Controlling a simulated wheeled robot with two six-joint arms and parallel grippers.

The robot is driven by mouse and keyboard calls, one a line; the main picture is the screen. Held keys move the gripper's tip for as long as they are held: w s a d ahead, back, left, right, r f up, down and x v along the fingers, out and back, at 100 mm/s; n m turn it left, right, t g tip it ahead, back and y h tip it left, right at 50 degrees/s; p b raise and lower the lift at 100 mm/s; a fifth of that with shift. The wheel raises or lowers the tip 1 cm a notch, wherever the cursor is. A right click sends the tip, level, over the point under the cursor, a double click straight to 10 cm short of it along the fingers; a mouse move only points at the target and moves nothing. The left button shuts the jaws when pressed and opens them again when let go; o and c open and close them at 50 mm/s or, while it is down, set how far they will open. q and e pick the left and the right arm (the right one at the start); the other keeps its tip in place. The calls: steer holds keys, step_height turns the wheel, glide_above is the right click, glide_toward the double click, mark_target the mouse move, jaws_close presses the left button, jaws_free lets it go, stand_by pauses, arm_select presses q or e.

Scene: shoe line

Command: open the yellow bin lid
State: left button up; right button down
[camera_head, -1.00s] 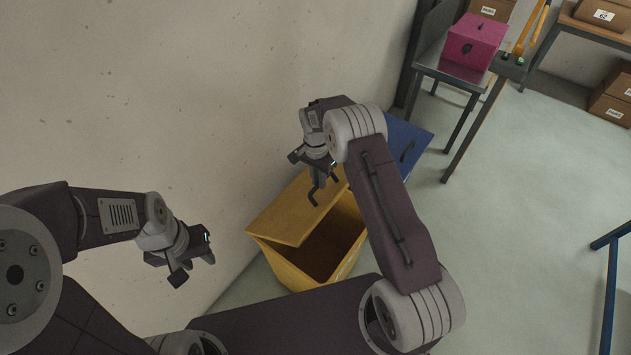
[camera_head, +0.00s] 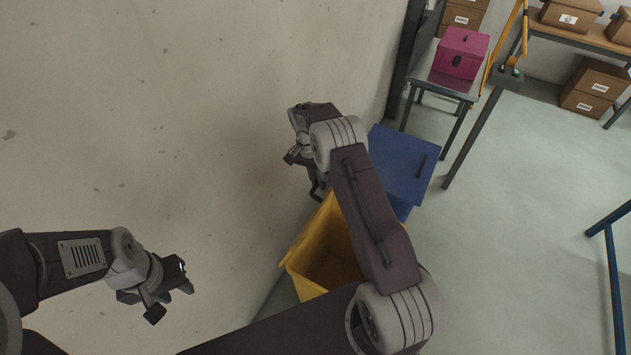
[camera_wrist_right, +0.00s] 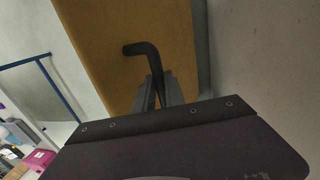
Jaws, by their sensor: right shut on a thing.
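The yellow bin (camera_head: 305,252) stands by the wall, its inside showing in the head view. Its lid (camera_wrist_right: 112,30) fills the middle of the right wrist view as a yellow panel with a black bent handle (camera_wrist_right: 140,48). In the head view the lid is raised towards the wall and is mostly hidden by my right arm and gripper. My right gripper (camera_head: 317,188) is shut on the handle, its fingers (camera_wrist_right: 160,88) at the handle's bar. My left gripper (camera_head: 180,286) hangs by the wall, away from the bin; its finger gap is unclear.
A blue bin (camera_head: 402,165) with a shut lid stands just behind the yellow one. A pink box (camera_head: 461,53) sits on a grey table (camera_head: 445,85) at the back. Brown cartons (camera_head: 594,87) are at the back right. The wall is close on the left; open floor (camera_head: 510,240) lies right.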

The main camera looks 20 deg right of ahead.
steer(key=c, duration=1.4)
jaws_free()
steer(key=shift+r, duration=0.1)
steer(key=shift+w+r, duration=0.1)
steer(key=shift+r, duration=0.25)
steer(key=b+v, duration=0.1)
steer(key=v, duration=0.7)
steer(key=shift+r, duration=0.25)
steer(key=shift+a, duration=0.1)
